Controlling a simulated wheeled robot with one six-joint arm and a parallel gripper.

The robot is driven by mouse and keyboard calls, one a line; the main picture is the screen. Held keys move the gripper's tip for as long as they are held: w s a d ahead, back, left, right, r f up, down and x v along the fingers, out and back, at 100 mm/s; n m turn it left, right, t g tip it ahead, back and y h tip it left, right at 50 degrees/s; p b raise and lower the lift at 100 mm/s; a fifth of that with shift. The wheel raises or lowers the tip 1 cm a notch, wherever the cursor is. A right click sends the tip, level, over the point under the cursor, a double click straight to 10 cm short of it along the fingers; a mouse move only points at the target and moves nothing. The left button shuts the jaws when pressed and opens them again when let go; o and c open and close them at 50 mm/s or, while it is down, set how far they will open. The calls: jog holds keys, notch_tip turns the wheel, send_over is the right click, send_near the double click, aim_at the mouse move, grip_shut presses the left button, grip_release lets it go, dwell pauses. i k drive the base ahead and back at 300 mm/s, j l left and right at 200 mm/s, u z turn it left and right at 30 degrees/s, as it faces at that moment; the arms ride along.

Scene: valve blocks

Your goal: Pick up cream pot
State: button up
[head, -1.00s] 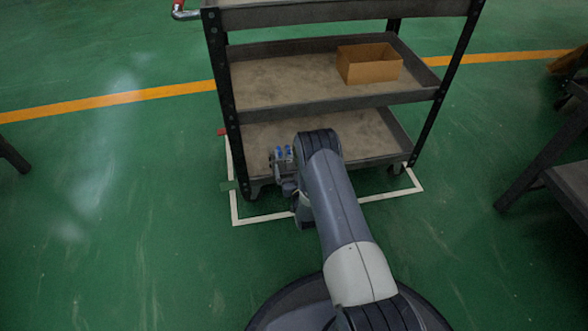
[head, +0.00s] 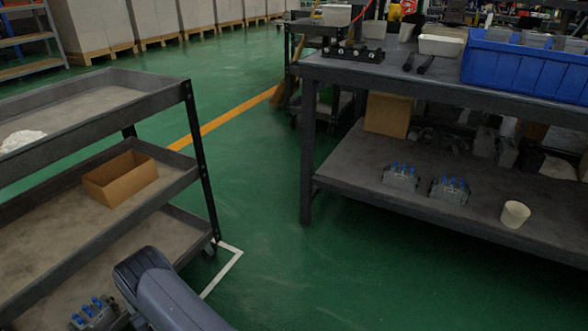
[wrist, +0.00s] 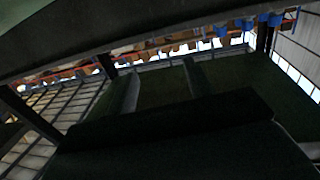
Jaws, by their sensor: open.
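The cream pot (head: 515,213) is a small pale tapered cup. It stands upright on the lower shelf of the dark workbench at the right of the head view, right of two valve blocks. My arm is at the bottom left of the head view, far from the pot, and its end is largely hidden there. In the dark wrist view my gripper (wrist: 162,72) shows as two fingers held apart, with nothing seen between them. I cannot make out the pot in the wrist view.
Two grey valve blocks (head: 400,177) (head: 449,190) with blue tops share the pot's shelf (head: 350,165). A three-tier cart (head: 165,195) stands at left, holding a cardboard box (head: 120,180); another blue-topped block (head: 95,313) is beside my arm. Green floor (head: 290,270) is clear between.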

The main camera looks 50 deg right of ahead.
aim_at(513, 214)
jog(key=z, duration=3.4)
